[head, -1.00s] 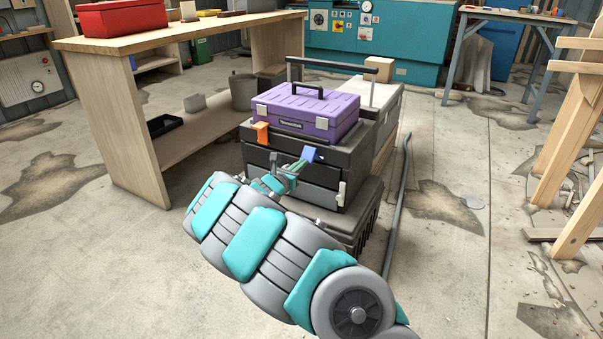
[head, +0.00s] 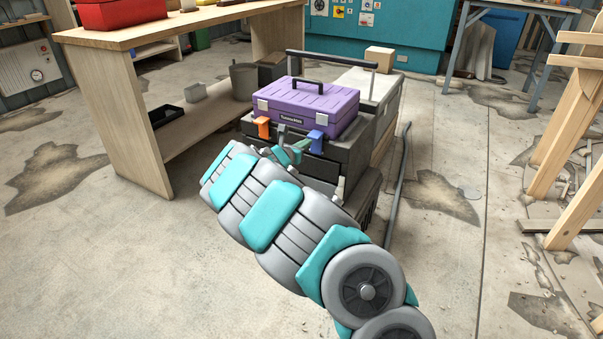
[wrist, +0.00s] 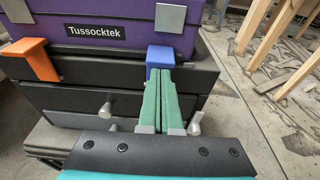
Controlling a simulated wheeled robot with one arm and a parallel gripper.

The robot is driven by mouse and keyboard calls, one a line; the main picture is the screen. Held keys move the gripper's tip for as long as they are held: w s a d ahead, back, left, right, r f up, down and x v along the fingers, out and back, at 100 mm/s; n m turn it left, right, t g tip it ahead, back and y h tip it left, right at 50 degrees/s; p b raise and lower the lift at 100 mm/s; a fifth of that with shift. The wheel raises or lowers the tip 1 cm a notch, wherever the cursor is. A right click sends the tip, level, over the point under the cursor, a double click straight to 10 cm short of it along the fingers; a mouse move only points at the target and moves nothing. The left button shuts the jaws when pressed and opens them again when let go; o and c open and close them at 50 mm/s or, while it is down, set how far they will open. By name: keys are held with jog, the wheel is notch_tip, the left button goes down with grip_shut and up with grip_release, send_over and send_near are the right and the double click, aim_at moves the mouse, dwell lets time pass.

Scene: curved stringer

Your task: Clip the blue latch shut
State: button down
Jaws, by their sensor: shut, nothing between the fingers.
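The blue latch (head: 316,140) is on the front right of the dark tool chest (head: 350,150), just under the purple toolbox (head: 310,103). In the wrist view the blue latch (wrist: 160,56) lies against the chest's front, at about the height of the orange latch (wrist: 32,60) on the left. My gripper (head: 305,147) is in front of the chest at the blue latch. In the wrist view its green fingers (wrist: 160,76) are together and empty, their tips at the latch's lower part, seemingly touching it. The tips hide the latch's lower edge.
Drawer knobs (wrist: 106,110) stick out below the latches. A grey handle bar (head: 330,58) rises behind the purple toolbox. A wooden workbench (head: 130,110) stands to the left. The floor to the right is mostly clear, with a timber frame (head: 570,150) at the far right.

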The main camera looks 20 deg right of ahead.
jog(key=s+a+r, duration=0.6)
jog(key=a+r, duration=0.1)
jog(key=a, duration=0.1)
jog(key=shift+s+a, duration=0.35)
jog(key=shift+s, duration=0.05)
jog(key=shift+r, duration=0.1)
